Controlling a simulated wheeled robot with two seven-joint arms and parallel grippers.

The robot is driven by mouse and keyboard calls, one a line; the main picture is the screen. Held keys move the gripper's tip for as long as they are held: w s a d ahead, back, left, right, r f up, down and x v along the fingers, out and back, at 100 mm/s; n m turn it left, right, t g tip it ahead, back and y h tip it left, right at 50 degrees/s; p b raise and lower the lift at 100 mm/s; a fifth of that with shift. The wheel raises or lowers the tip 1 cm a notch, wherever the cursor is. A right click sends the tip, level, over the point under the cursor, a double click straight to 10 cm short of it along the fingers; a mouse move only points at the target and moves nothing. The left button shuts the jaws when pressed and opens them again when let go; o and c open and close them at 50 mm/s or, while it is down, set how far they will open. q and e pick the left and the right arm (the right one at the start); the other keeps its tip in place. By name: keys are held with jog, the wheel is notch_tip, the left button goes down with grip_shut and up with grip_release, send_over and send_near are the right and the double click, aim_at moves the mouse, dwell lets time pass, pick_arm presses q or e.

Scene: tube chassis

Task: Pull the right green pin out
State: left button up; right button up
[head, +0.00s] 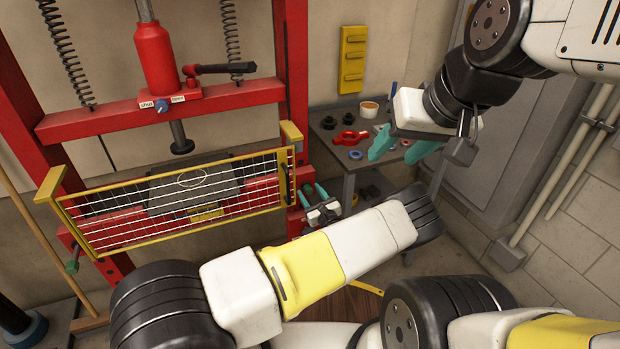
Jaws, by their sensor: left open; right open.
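A yellow-framed wire guard (180,205) is on the front of the red press (155,60). A dark green pin (73,262) shows at the guard's lower left. My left gripper (311,189) is at the red post by the guard's lower right corner, with its teal fingers apart and pointing at the post. I cannot tell whether the fingers touch anything. My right gripper (408,146) is open and empty, in front of the small shelf at the right.
The grey shelf table (325,125) holds a red part (350,138), a tape roll (369,109) and several small rings. A yellow rack (353,60) hangs on the wall. A grey cabinet (520,130) and pipes stand at the right. A broom handle (40,240) leans at the left.

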pick_arm(q)
grip_shut()
dwell(1.5)
